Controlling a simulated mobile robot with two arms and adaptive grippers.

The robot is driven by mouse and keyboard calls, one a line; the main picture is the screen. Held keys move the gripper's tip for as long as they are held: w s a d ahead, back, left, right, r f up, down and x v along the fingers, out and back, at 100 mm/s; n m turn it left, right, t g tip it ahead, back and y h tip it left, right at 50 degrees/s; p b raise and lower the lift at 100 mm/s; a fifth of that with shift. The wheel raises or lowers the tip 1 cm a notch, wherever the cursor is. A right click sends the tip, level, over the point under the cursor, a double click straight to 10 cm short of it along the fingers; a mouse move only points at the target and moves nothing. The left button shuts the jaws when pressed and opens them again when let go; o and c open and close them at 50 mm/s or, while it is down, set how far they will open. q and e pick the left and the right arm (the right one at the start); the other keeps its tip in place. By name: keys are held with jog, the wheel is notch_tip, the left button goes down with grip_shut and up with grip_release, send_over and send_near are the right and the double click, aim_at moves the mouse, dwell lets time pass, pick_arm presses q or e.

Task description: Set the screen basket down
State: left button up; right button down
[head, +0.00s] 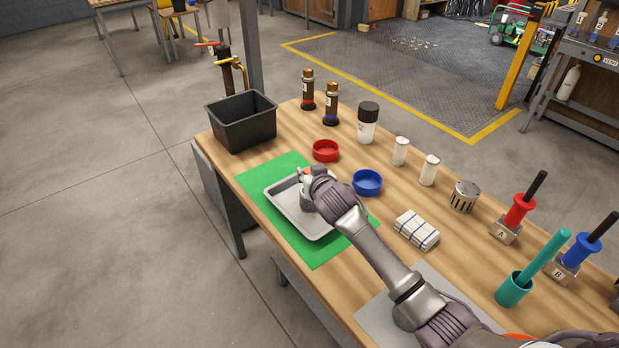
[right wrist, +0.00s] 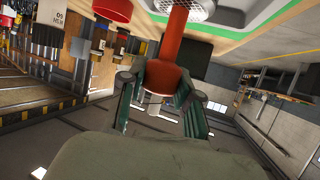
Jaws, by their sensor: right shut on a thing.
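The screen basket shows in the right wrist view as a pale perforated mesh end (right wrist: 193,10) on an orange-red handle (right wrist: 178,42). My right gripper (right wrist: 165,95) is shut on this handle. In the head view my right gripper (head: 318,180) is over the grey-white tray (head: 277,190), and a grey part of the basket (head: 308,200) shows beside it. The gripper hides much of the basket. I cannot tell whether the basket touches the tray floor. The tray lies on a green mat (head: 316,256). My left gripper is not in view.
A black bin (head: 242,122) stands behind the mat. A red dish (head: 325,151) and a blue dish (head: 367,183) sit close to the tray. Bottles, a folded cloth (head: 417,230), a slotted metal cup (head: 464,196) and tool stands occupy the right side.

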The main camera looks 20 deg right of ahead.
jog(key=c, duration=1.3)
grip_release()
jog(key=shift+f, duration=0.1)
jog(key=o, duration=0.5)
jog(key=shift+r, duration=0.25)
jog(key=p+v, duration=0.9)
jog(key=v, duration=0.3)
jog(key=shift+p, duration=0.35)
